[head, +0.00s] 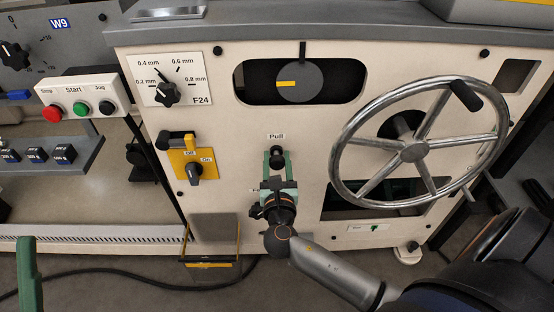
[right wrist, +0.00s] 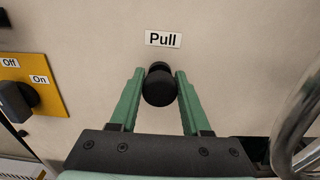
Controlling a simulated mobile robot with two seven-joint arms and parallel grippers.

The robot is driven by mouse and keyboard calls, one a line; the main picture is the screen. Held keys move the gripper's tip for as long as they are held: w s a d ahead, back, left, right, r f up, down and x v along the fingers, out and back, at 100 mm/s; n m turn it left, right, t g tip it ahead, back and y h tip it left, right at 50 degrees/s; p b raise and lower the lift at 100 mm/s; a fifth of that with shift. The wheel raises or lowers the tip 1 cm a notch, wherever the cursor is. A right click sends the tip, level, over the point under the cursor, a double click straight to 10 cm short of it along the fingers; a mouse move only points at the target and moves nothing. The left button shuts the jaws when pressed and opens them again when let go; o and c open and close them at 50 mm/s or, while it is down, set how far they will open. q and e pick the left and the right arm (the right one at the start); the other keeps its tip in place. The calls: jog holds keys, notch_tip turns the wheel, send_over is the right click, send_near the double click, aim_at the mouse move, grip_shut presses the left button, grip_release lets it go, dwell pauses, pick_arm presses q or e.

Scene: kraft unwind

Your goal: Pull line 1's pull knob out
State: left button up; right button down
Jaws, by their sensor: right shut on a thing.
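The black pull knob (head: 276,152) sticks out of the cream panel under a "Pull" label (head: 276,136). My right gripper (head: 277,163) reaches up to it from below. In the right wrist view the knob (right wrist: 159,88) sits between the two green fingers of my right gripper (right wrist: 160,76), which are shut on its sides. Its stem is mostly hidden behind its round head. A green finger of my left gripper (head: 30,275) shows at the lower left edge, away from the panel; its other finger is out of view.
A large metal handwheel (head: 413,152) stands out from the panel right of the knob. A yellow Off/On switch (head: 194,163) is to the left, with a thickness dial (head: 167,93) above it. A cable (head: 130,288) lies on the floor.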

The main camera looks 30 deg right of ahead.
aim_at(277, 164)
dwell(0.9)
jog(key=shift+s+a+r+p, duration=0.1)
jog(key=shift+s+a+p, duration=0.05)
jog(key=shift+s+p, duration=0.15)
jog(key=shift+p+v, duration=0.6)
jog(key=shift+v, duration=0.5)
jog(key=shift+s+a, duration=0.2)
jog(key=shift+f, duration=0.2)
jog(key=shift+c, duration=1.9)
grip_release()
jog(key=shift+r, duration=0.1)
jog(key=shift+s, duration=0.1)
